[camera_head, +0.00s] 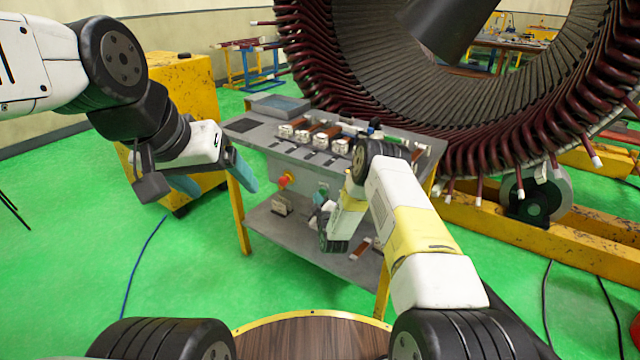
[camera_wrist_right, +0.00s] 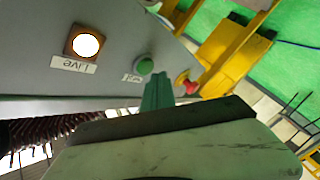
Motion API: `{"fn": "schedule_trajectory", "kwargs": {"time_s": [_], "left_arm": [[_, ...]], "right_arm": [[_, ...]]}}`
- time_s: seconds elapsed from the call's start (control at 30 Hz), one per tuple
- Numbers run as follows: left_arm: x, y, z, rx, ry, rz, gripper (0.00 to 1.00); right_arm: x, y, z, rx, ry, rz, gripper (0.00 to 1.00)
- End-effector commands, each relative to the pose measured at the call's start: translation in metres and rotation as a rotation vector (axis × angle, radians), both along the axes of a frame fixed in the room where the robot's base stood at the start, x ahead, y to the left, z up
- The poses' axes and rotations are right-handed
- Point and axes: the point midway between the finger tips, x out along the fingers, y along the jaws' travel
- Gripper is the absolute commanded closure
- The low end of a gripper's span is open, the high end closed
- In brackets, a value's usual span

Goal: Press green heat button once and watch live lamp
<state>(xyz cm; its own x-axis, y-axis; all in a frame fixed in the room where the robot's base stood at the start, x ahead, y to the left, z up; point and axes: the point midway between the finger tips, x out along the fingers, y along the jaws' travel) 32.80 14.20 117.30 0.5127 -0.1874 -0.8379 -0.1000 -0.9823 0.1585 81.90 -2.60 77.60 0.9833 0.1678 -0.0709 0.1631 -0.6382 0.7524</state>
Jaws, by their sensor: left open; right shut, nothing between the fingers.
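In the right wrist view, the green button (camera_wrist_right: 145,66) sits on the grey panel, with a small white label beside it. The live lamp (camera_wrist_right: 86,45), a round lamp in an orange-brown square frame above a "Live" label, glows bright white. My right gripper (camera_wrist_right: 157,88) is shut and empty, its teal fingertips right at the green button. I cannot tell whether they touch it. In the head view, my right gripper (camera_head: 321,199) is at the bench's front panel and the arm hides the lamp. My left gripper (camera_head: 215,180) is open and empty, left of the bench.
A red knob (camera_wrist_right: 182,83) is close beside the green button; it also shows in the head view (camera_head: 285,181). The bench top (camera_head: 250,126) carries several small parts. A large stator (camera_head: 335,75) stands behind, and a yellow cabinet (camera_head: 185,85) at the left.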

Motion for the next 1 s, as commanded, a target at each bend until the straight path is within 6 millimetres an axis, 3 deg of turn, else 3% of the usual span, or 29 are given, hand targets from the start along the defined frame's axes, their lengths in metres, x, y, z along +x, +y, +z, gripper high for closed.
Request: {"fn": "schedule_trajectory", "kwargs": {"time_s": [0.3,0.73,1.0], "left_arm": [[0.0,0.0,0.0,0.0,0.0,0.0,0.18],[0.0,0.0,0.0,0.0,0.0,0.0,0.18],[0.0,0.0,0.0,0.0,0.0,0.0,0.18]], "right_arm": [[-0.002,0.002,0.0,0.0,0.001,0.001,1.0],[-0.034,0.026,0.0,0.0,0.001,0.002,1.0],[-0.041,0.03,0.0,0.0,0.0,0.0,1.0]]}}
